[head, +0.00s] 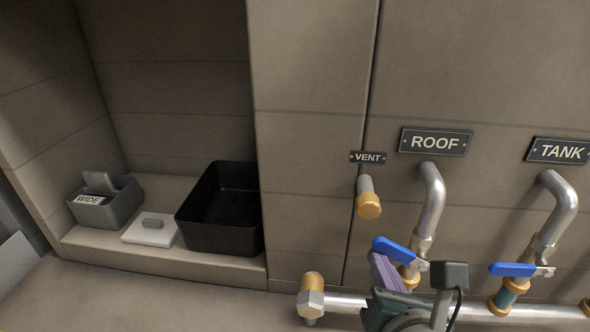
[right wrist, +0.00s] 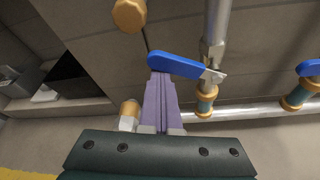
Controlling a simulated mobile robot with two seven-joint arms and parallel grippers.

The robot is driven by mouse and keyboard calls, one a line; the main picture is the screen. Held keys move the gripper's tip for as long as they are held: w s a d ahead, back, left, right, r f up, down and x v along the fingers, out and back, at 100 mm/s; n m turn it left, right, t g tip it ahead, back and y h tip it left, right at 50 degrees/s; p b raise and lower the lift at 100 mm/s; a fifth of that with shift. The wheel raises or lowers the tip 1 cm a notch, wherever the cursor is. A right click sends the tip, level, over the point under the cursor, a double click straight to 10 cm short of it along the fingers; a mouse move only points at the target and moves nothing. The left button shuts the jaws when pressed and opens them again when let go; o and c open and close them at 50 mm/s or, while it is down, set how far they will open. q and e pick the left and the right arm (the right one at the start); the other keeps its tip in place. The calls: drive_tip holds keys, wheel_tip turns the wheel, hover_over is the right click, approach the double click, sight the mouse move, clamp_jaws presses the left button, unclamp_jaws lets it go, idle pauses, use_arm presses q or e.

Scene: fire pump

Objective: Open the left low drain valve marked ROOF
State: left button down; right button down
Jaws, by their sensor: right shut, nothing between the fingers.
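The ROOF sign (head: 435,141) is on the wall above a bent steel pipe (head: 432,200). On this pipe sits the ROOF valve, whose blue lever (head: 391,248) points left, across the pipe. The lever also shows in the right wrist view (right wrist: 178,66). My right gripper (head: 380,262) has its purple fingers shut with nothing between them. The fingertips (right wrist: 160,80) are right at the lever's free left end; I cannot tell whether they touch it. The gripper hides part of the valve's lower fitting in the head view. My left gripper is not in view.
Right of it is the TANK sign (head: 558,150) and its valve with a blue lever (head: 512,269). A VENT stub (head: 368,204) with a brass cap is to the left. A horizontal pipe (head: 345,304) runs low. A black bin (head: 220,235) and grey WIDE box (head: 108,211) stand in the alcove.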

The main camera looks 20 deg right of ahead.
sight(392, 246)
drive_tip(key=shift+s+d+r+p, duration=0.3)
drive_tip(key=shift+s+r+p, duration=0.1)
drive_tip(key=shift+r+p, duration=0.2)
drive_tip(key=shift+s+d+r+p, duration=0.15)
drive_tip(key=shift+d+r+p, duration=0.15)
drive_tip(key=shift+r+p, duration=0.5)
drive_tip(key=shift+s+d+r+p, duration=0.25)
drive_tip(key=shift+d+r+p, duration=0.1)
drive_tip(key=shift+p, duration=0.2)
drive_tip(key=shift+s+d+r+m+y+p, duration=0.15)
drive_tip(key=shift+s+d+r+m+p, duration=0.15)
drive_tip(key=shift+d, duration=0.25)
drive_tip(key=shift+s+d+r+m+y+p, duration=0.2)
drive_tip(key=shift+s+d+r, duration=0.1)
drive_tip(key=shift+d, duration=0.25)
drive_tip(key=shift+d, duration=0.1)
